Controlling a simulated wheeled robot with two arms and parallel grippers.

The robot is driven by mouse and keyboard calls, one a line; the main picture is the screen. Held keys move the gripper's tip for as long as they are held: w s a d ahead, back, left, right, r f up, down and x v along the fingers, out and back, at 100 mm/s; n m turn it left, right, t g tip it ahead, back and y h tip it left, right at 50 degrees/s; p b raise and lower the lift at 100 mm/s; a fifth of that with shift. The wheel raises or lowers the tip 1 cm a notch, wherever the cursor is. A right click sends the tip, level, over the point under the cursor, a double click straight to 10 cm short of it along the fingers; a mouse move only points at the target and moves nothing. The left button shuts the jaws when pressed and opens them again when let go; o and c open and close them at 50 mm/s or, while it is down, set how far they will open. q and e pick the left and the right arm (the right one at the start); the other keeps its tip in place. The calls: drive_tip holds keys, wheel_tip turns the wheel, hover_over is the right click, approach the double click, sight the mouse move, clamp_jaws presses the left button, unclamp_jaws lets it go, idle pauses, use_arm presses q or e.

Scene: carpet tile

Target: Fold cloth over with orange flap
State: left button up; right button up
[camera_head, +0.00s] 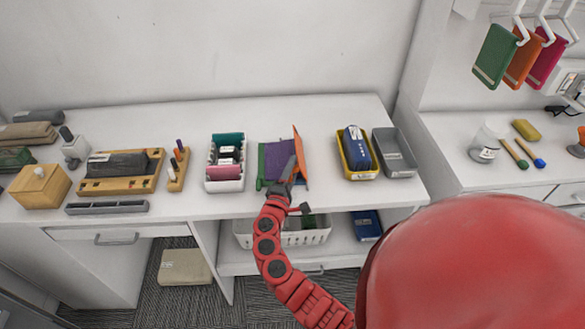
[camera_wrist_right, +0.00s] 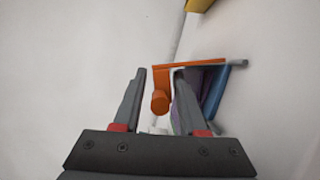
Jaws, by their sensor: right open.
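The cloth (camera_head: 277,158) lies on the white counter, with a purple middle, a green left side and an orange flap (camera_head: 301,158) on its right that stands tilted up. In the right wrist view the orange flap (camera_wrist_right: 205,65) shows as a thin edge, with an orange round tab (camera_wrist_right: 160,102) between my fingers. Purple and blue parts show behind the right finger. My right gripper (camera_head: 291,170) is open over the cloth's front right part, close to the flap; whether it touches is unclear. The gripper also shows in the wrist view (camera_wrist_right: 160,73). My left gripper is out of view.
A white bin (camera_head: 225,184) stands left of the cloth. A yellow bin (camera_head: 347,170) with a dark blue item and a grey bin (camera_head: 398,158) stand to its right. A white basket (camera_head: 308,238) sits on the shelf below. Bare counter separates the cloth from both neighbours.

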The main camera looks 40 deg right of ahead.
clamp_jaws()
drive_tip(key=shift+w, duration=0.1)
idle(1.1)
